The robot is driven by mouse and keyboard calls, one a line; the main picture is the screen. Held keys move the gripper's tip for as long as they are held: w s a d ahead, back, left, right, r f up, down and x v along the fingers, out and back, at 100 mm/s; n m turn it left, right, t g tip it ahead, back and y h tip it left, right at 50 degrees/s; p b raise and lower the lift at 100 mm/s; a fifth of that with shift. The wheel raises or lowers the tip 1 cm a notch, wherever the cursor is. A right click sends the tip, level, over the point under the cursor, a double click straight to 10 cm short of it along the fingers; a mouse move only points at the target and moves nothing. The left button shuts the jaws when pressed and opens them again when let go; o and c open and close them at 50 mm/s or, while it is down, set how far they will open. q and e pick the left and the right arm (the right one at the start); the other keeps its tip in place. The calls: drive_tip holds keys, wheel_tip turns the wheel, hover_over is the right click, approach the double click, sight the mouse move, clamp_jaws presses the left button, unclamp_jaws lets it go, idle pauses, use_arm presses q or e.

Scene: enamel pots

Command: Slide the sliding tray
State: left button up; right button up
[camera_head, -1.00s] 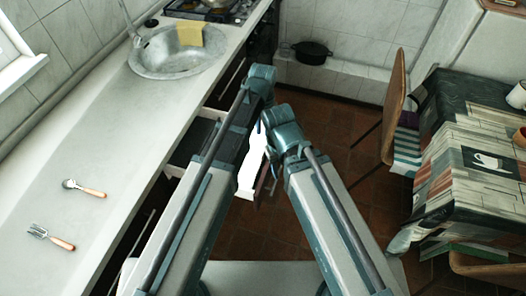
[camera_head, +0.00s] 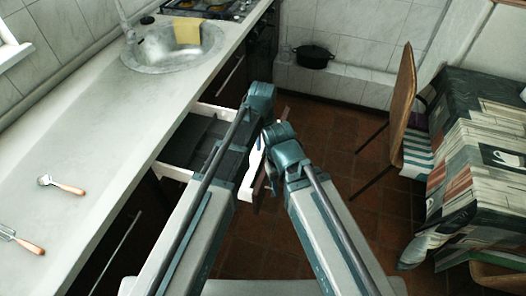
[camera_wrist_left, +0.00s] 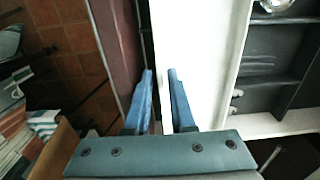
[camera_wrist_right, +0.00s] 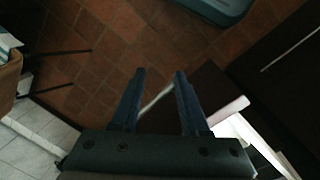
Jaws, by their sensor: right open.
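The sliding tray (camera_head: 174,172) is a white-walled drawer with dark compartments, pulled out from under the counter. Its white front part (camera_head: 252,163) shows between my two arms. In the left wrist view its white front (camera_wrist_left: 205,50) lies beside the dark compartments. My left gripper (camera_wrist_left: 160,76) is at this front, its fingers closed to a narrow gap with white front between them; exact contact is hard to see. My right gripper (camera_wrist_right: 160,78) is open and empty near the drawer's dark brown front (camera_wrist_right: 200,88), above the floor.
The counter (camera_head: 90,130) with a sink (camera_head: 170,48), spoon (camera_head: 62,185) and fork (camera_head: 22,240) runs along the left. A chair (camera_head: 402,95) and a covered table (camera_head: 480,150) stand at right. A black pot (camera_head: 314,57) is at the back. Brown floor between is free.

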use_arm(q)
drive_tip(key=shift+f, duration=0.1)
clamp_jaws()
idle(1.4)
